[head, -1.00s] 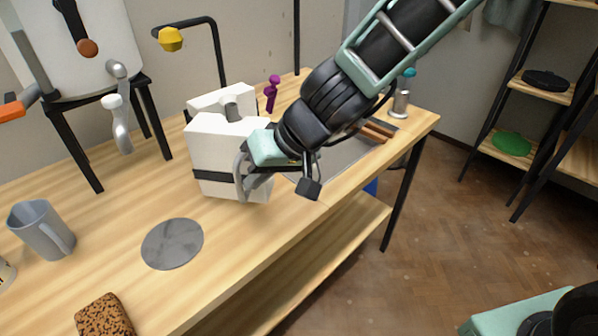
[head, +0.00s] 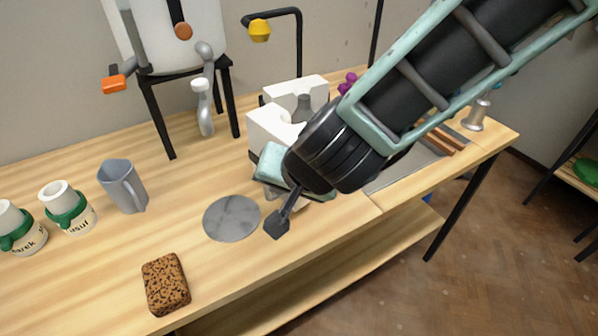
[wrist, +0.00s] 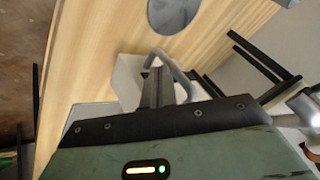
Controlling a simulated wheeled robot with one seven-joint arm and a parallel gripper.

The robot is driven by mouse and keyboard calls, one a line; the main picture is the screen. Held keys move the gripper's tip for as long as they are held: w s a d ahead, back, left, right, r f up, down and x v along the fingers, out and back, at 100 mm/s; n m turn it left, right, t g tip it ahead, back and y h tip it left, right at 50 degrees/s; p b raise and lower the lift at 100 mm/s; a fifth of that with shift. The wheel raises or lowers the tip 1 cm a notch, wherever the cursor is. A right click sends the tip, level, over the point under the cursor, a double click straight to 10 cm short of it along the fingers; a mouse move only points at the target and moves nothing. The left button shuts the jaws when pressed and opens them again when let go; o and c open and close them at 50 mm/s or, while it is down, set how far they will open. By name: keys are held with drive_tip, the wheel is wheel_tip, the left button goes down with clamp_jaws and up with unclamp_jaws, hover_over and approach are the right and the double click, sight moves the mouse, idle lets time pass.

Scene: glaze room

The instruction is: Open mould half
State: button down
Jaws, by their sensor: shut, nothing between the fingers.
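The white plaster mould stands on the wooden bench. Its front half (head: 266,122) is apart from its back half (head: 311,86), and a grey form (head: 303,108) shows between them. In the wrist view a white mould half (wrist: 128,75) carries a grey loop handle (wrist: 178,69). My gripper (wrist: 158,88) is shut and empty, with its fingers at the handle and seemingly inside the loop; contact cannot be told.
A grey round disc (head: 231,218) lies flat in front of the mould. A grey jug (head: 122,186), two green-banded cups (head: 68,207) and a speckled brown block (head: 166,284) stand to the left. A yellow-ended black hook (head: 259,30) rises behind.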

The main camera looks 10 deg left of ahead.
drive_tip(key=shift+s+a+m+t+h+p, duration=0.2)
drive_tip(key=shift+a+m+p, duration=0.25)
drive_tip(key=shift+a+p, duration=0.2)
drive_tip(key=shift+s+a+m+t+h+p, duration=0.1)
drive_tip(key=shift+a+m+t+h+p, duration=0.1)
drive_tip(key=shift+a+m+p, duration=0.3)
drive_tip(key=shift+s+a+m+t+h+p, duration=0.1)
drive_tip(key=shift+s+a+m+h+p, duration=0.2)
drive_tip(key=shift+a+p, duration=0.4)
drive_tip(key=shift+w, duration=0.15)
